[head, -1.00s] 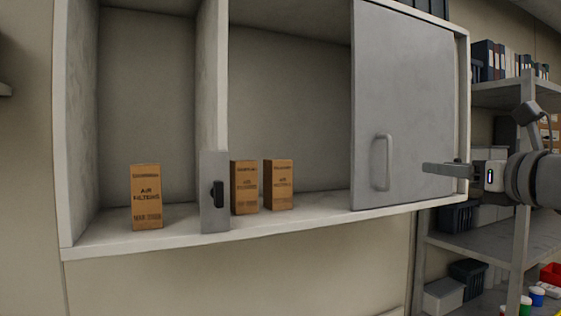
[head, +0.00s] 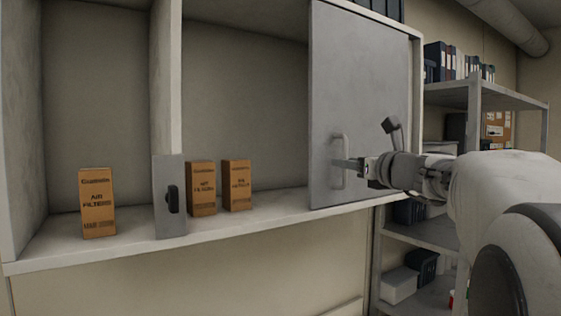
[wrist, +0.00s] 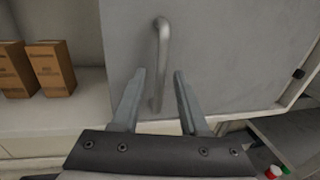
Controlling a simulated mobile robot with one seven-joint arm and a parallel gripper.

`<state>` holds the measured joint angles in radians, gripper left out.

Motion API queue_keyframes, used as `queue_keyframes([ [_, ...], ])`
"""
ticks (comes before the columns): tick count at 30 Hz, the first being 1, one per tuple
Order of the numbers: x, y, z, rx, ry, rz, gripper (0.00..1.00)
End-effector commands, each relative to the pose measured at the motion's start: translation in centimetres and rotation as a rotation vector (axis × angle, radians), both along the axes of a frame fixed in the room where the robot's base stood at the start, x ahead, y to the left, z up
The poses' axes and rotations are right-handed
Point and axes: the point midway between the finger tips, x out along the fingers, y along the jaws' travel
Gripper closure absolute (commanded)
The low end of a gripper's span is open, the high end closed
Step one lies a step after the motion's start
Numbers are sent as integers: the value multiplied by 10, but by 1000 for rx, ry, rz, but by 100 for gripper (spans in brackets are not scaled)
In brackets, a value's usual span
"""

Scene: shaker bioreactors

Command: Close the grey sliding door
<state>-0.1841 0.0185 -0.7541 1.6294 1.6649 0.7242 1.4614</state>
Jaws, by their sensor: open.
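The grey sliding door (head: 368,80) stands at the right end of the wall cabinet, leaving the left and middle of the cabinet open. Its upright bar handle (head: 337,162) is near the door's left edge. My gripper (head: 338,162) is at the handle in the head view. In the wrist view my gripper (wrist: 160,73) is open, with one finger on each side of the lower part of the handle (wrist: 161,50). I cannot tell whether either finger touches it.
A narrow grey plate with a black latch (head: 172,199) stands at the cabinet's divider. Several brown air filter boxes (head: 97,203) stand on the cabinet floor (head: 130,238). A metal shelf rack (head: 470,140) with binders and bins stands to the right.

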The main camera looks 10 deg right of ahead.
Motion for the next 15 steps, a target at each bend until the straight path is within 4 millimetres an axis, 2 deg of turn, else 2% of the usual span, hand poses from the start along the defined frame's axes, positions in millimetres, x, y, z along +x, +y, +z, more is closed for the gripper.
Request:
queue_keyframes([
  [7,1,0,0,0,0,0,56],
  [15,0,0,0,0,0,0,100],
])
